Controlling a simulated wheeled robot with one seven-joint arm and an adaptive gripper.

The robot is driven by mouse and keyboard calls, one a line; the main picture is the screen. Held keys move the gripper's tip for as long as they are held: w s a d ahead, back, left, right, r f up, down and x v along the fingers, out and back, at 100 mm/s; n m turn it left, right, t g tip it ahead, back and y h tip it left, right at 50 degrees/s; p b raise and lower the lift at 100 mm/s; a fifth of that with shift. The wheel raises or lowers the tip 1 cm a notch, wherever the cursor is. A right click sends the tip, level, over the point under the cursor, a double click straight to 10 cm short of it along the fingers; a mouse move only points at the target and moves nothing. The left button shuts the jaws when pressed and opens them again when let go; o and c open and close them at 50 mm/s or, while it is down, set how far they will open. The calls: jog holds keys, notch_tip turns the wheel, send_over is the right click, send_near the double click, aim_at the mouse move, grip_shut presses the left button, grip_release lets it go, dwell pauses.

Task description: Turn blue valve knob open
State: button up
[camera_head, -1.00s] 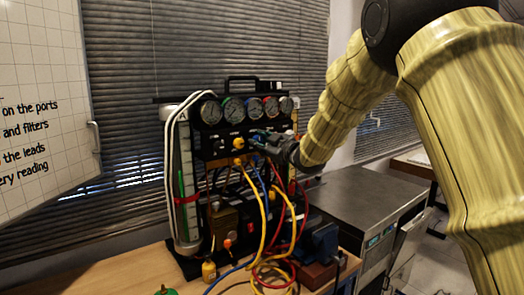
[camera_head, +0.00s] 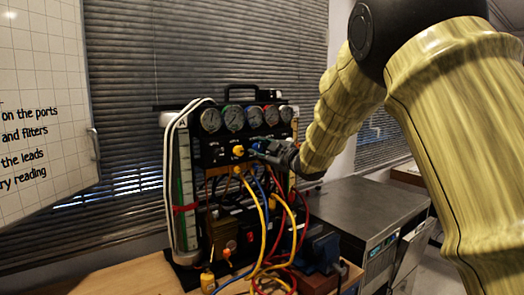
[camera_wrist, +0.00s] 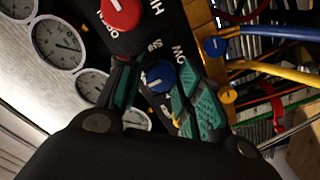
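The blue valve knob (camera_wrist: 160,75) is a round knob with a white mark on the black panel in the wrist view. My gripper (camera_wrist: 150,72) has its two green-padded fingers spread on either side of it. A gap shows between the left finger and the knob; the right finger is very close, and I cannot tell if it touches. In the head view my gripper (camera_head: 262,148) is at the panel front, just right of a yellow knob (camera_head: 238,151), and mostly hides the blue knob.
A red knob (camera_wrist: 121,10) is beside the blue one. Several round gauges (camera_head: 233,118) line the rig's top. Yellow hoses (camera_head: 262,215), with blue and red ones, hang below. A metal-topped unit (camera_head: 365,210) stands right.

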jog(key=shift+o, duration=0.7)
jog(key=shift+a, duration=0.1)
jog(key=shift+s, duration=0.1)
jog(key=v, duration=1.2)
